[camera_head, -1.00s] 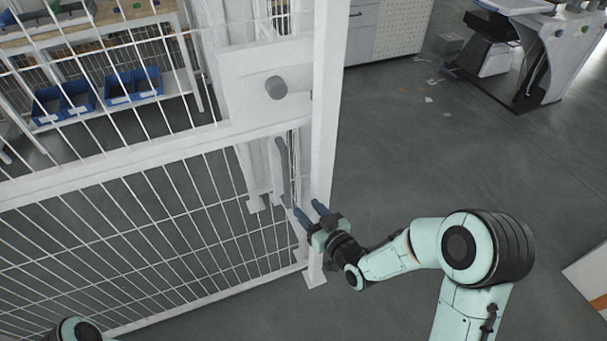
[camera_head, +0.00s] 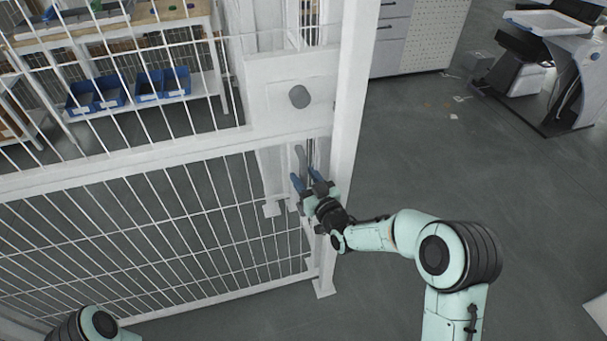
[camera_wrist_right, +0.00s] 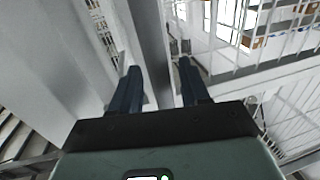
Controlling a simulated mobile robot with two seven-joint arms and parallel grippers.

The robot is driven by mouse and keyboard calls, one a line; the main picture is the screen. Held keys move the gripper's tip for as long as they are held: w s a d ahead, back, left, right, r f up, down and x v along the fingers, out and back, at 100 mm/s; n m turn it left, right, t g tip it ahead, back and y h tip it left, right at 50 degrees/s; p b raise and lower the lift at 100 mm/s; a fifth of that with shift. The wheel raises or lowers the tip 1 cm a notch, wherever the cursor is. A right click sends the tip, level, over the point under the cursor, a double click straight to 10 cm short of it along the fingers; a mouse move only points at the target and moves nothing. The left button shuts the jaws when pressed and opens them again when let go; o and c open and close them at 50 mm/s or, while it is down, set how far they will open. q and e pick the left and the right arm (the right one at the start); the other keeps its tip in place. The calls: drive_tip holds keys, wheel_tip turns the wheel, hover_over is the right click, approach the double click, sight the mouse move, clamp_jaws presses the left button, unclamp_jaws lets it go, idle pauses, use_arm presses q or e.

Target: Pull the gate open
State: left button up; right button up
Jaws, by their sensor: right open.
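The gate (camera_head: 130,235) is a white frame with wire mesh, filling the left of the head view. It stands against a white post (camera_head: 352,110). My left gripper is out of view.
Behind the mesh stands a shelf with blue bins (camera_head: 97,95). A cabinet (camera_head: 425,35) stands behind the post, and a grey-white machine (camera_head: 540,75) is at the upper right.

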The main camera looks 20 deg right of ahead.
drive_tip(key=shift+w+a, duration=0.1)
drive_tip(key=shift+w, duration=0.45)
clamp_jaws()
